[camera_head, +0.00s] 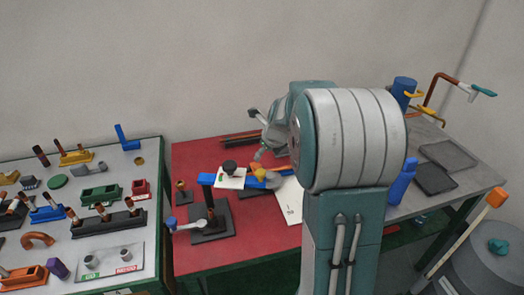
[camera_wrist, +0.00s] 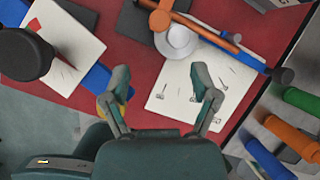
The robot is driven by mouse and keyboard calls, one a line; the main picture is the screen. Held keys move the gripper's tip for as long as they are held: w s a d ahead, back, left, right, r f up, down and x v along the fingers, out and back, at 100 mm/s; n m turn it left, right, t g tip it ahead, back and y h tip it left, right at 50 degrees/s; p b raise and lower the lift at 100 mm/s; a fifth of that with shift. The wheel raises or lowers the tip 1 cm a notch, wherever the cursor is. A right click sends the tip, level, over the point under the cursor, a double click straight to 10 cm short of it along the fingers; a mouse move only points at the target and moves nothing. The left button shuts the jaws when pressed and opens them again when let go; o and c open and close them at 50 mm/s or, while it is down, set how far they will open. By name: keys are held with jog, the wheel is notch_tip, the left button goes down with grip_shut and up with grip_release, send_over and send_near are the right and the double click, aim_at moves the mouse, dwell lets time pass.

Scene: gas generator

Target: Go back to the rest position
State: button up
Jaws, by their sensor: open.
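My gripper (camera_head: 256,134) is open and hangs above the red table (camera_head: 184,256), its fingers pointing left in the head view. In the wrist view my gripper (camera_wrist: 160,78) has its two fingers spread apart with nothing between them. Below it lie a white sheet (camera_wrist: 184,97) with dark drawings and a white round part (camera_wrist: 178,41) beside an orange rod (camera_wrist: 222,42). My arm hides part of the table in the head view.
A grey table (camera_head: 152,243) with several fittings stands left. A grey bench (camera_head: 470,183) with a blue bottle (camera_head: 401,183) stands right. A barrel (camera_head: 478,262) is at lower right.

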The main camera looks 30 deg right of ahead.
jog(key=s+a+r+n, duration=0.9)
jog(key=s+a+n, duration=0.2)
jog(key=a+n, duration=0.4)
jog(key=s+a+n, duration=0.3)
jog(key=s+n, duration=0.4)
jog(key=n, duration=0.2)
jog(key=s+a+n, duration=0.3)
jog(key=s+n, duration=0.5)
jog(key=n, duration=0.1)
jog(key=shift+s+a+r+n, duration=0.2)
jog(key=shift+s+r+n, duration=0.1)
jog(key=shift+r, duration=0.05)
